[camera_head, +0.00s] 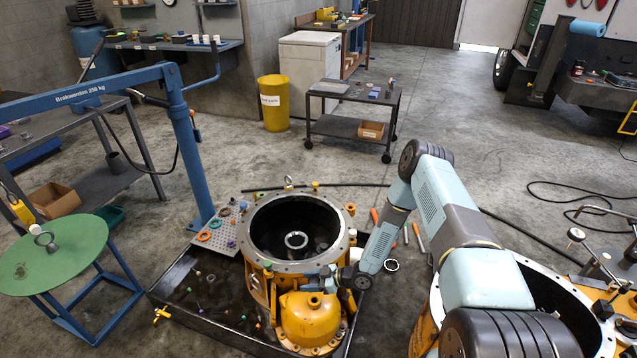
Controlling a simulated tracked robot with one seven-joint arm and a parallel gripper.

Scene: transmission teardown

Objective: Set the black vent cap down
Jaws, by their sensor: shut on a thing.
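My arm reaches in from the right, and my gripper (318,278) is low over the front of the yellow transmission housing (310,318), beside its domed cover. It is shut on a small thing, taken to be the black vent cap. The cap is too small and too hidden by the fingers to make out clearly. I cannot tell whether it touches the housing. Behind the gripper is the wide round opening of the housing, with a grey flange (258,262) around it and a pale ring inside.
The housing stands in a black drip tray (188,302) with small coloured parts in it. A perforated plate (222,238) with rings lies at its left. A green round table (70,262) and blue crane (190,150) stand left. A second yellow housing (428,325) is at right, under my arm.

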